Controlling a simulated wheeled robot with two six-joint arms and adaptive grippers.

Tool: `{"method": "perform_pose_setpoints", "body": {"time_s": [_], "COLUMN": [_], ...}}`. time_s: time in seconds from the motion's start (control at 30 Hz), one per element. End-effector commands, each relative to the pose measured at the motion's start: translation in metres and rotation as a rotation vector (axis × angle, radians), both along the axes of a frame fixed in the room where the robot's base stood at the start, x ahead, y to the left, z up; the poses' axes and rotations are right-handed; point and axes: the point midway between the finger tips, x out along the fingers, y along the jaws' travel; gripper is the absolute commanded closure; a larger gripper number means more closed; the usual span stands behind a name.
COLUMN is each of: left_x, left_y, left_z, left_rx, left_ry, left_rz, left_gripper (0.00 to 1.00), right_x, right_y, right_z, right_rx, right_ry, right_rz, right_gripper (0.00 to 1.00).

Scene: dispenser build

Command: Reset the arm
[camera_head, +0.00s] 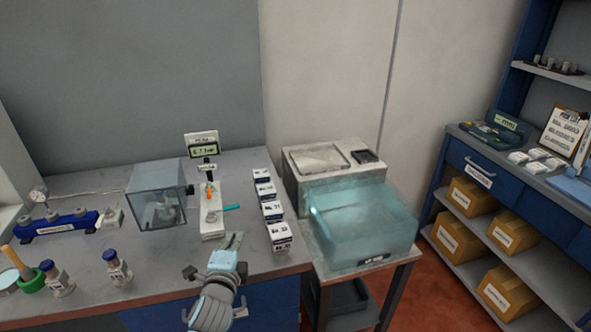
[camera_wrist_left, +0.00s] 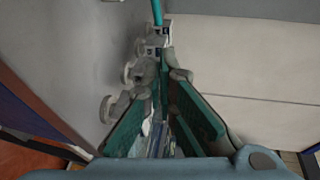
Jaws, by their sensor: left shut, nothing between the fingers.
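My left arm comes up from the bottom of the head view, and its gripper (camera_head: 233,241) is over the front part of the grey bench (camera_head: 85,285). Its fingers are shut with nothing between them. They point toward the white stand (camera_head: 213,218) with an orange and a teal part on it. In the left wrist view the green finger pads (camera_wrist_left: 168,95) fill the middle, and behind them a teal rod stands out at the top. Part of the bench edge is hidden behind my arm. My right gripper is not in view.
A clear box (camera_head: 157,190) and small bottles (camera_head: 118,267) stand left of my gripper. A row of labelled boxes (camera_head: 272,211) lies to its right. Further right is a machine with a translucent blue cover (camera_head: 360,222). A blue shelf (camera_head: 470,165) holds cartons.

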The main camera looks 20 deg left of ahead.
Motion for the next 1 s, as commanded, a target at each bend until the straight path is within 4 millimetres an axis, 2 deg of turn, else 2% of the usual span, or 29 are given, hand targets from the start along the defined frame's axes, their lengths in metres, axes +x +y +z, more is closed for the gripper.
{"method": "perform_pose_setpoints", "body": {"time_s": [0.07,0.17,0.27,0.4,0.6,0.77,0.8,0.87,1.0], "left_x": [-0.002,-0.024,-0.069,-0.143,-0.237,-0.306,-0.299,-0.294,-0.294], "left_y": [0.000,0.000,-0.003,-0.017,-0.041,-0.061,-0.058,-0.056,-0.050], "left_z": [-0.003,-0.024,-0.060,-0.102,-0.130,-0.136,-0.155,-0.181,-0.242], "left_rx": [-0.016,-0.150,-0.399,-0.731,-1.034,-1.189,-1.183,-1.179,-1.171], "left_ry": [0.006,0.057,0.157,0.309,0.488,0.614,0.618,0.625,0.645], "left_rz": [0.004,0.048,0.149,0.338,0.602,0.816,0.823,0.833,0.860], "left_gripper": [1.00,1.00,1.00,1.00,1.00,1.00,1.00,1.00,1.00], "right_x": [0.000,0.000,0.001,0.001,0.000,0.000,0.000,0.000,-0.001], "right_y": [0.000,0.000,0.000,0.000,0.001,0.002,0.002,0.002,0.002], "right_z": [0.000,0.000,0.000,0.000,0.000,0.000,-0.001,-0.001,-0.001], "right_rx": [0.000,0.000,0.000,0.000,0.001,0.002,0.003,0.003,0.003], "right_ry": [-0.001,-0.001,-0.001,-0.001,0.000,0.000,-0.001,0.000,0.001], "right_rz": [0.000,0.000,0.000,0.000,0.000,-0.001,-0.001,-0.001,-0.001], "right_gripper": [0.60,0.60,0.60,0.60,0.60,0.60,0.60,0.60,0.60]}}
